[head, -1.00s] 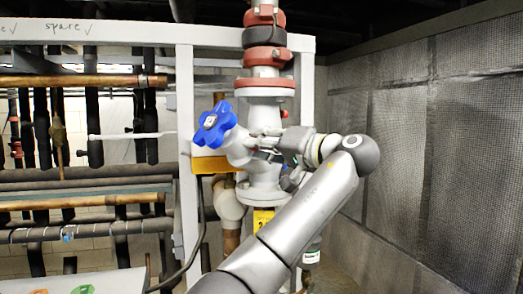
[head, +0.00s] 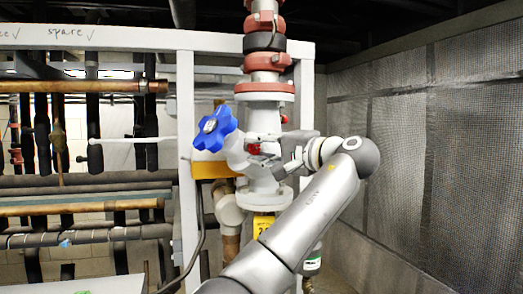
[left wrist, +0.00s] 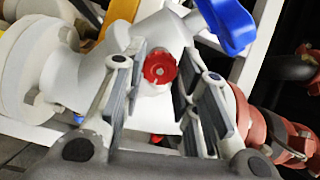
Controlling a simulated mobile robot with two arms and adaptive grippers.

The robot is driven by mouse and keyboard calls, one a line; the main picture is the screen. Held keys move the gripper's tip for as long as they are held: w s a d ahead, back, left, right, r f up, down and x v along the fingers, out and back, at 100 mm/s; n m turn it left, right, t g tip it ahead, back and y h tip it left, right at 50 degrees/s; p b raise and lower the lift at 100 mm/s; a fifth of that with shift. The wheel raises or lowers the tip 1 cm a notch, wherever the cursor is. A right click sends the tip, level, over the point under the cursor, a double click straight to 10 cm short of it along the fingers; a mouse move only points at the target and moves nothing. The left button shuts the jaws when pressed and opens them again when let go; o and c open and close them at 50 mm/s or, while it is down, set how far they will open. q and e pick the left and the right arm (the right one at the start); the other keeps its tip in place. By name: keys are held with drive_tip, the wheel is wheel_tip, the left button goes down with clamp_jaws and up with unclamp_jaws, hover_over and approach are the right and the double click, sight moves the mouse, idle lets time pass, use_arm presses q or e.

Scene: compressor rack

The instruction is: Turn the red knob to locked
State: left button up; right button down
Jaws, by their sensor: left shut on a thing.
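The red knob (head: 253,149) is small and sits on the side of the white valve body, to the right of the blue handwheel. In the left wrist view the red knob (left wrist: 160,67) is round and lies between the fingers, with its face toward the camera. My left gripper (head: 262,153) reaches it from the right in the head view. In the left wrist view its two fingers (left wrist: 160,76) stand one on each side of the knob, and it is shut on the knob. I cannot read the knob's setting. My right gripper is not in view.
The blue handwheel (head: 214,127) is close to the left of my gripper. The flanged white pipe (head: 263,109) with red couplings (head: 267,63) rises above it. A grey mesh wall (head: 430,140) stands at the right.

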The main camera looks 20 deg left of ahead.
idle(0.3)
use_arm(q)
drive_tip(key=o, duration=1.1)
drive_tip(key=shift+d, duration=0.1)
drive_tip(key=shift+c, duration=0.2)
drive_tip(key=v, duration=1.2)
drive_tip(key=shift+f, duration=0.1)
